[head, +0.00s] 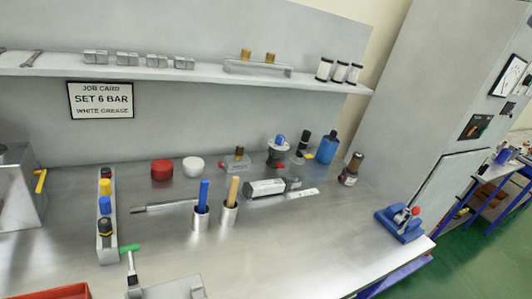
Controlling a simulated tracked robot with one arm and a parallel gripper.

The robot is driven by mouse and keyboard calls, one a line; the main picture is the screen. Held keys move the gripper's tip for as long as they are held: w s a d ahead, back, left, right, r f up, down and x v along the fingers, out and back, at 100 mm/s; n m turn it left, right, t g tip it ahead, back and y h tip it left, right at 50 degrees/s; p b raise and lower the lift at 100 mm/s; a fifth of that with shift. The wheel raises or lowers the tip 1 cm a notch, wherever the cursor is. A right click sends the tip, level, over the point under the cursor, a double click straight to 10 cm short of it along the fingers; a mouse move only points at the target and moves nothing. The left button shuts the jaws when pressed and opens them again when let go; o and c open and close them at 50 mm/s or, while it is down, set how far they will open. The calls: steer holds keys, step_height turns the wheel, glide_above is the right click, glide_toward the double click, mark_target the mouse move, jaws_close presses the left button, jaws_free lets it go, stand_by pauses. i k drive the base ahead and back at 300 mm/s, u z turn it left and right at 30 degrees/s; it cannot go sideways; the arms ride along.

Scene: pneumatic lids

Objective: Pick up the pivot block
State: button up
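I cannot tell for sure which thing is the pivot block. Several small grey metal blocks (127,59) sit in a row on the wall shelf, left of its middle. A grey block with a brass top (237,162) stands at the back of the bench. A larger grey metal part (175,289) is cut off by the bottom edge, beside a green-handled tool (131,262). My gripper is not in view, and nothing held shows.
Blue and tan handles stand in metal cups (200,217) mid-bench, near a grey cylinder (266,188). Red (162,170) and white tubs, a blue bottle (327,148) and a blue vise-like device (401,223) stand around. The bench's front right (300,255) is clear.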

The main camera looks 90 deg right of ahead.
mark_target(400, 218)
steer(key=u, duration=0.05)
steer(key=k, duration=2.6)
steer(key=z, duration=1.8)
steer(key=i, duration=1)
